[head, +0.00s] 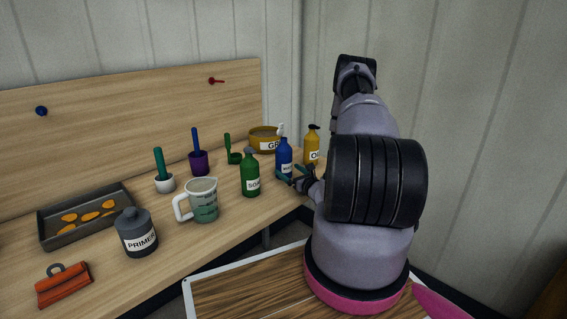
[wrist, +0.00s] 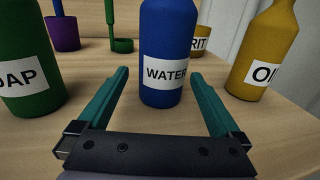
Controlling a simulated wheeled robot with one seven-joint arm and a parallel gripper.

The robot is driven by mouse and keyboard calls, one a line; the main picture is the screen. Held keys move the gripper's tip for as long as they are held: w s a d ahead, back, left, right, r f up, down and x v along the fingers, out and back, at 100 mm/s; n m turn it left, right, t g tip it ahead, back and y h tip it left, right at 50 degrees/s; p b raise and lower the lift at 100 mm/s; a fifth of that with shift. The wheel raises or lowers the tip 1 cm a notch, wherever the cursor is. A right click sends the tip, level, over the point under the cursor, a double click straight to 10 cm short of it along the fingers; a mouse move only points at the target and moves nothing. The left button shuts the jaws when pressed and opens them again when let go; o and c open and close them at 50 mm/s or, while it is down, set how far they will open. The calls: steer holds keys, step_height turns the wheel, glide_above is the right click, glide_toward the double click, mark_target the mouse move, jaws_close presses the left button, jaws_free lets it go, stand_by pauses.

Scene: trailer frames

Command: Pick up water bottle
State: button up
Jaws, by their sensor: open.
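The blue water bottle (head: 283,155) stands upright near the right end of the wooden bench. In the wrist view the water bottle (wrist: 166,45) is centred, with its white WATER label facing me. My gripper (wrist: 162,90) is open, with one teal finger on each side of the lower bottle and a gap on both sides. In the head view my gripper (head: 290,179) is at the bottle's front right, partly hidden by my arm. The bottle's top is cut off in the wrist view.
A green SOAP bottle (wrist: 28,60) stands close on the left and a yellow oil bottle (wrist: 263,55) close on the right. Behind are a yellow GRIT tub (head: 263,139), a green holder (head: 234,156) and a purple cup (head: 199,163). A measuring jug (head: 205,205) stands further left.

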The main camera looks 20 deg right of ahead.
mark_target(283, 162)
steer(key=shift+w+a+r, duration=0.1)
steer(key=shift+w+r, duration=0.15)
steer(key=shift+w, duration=1.1)
steer(key=shift+w+r, duration=0.2)
steer(key=shift+w, duration=1.15)
steer(key=c, duration=1.5)
jaws_close()
steer(key=shift+r, duration=0.25)
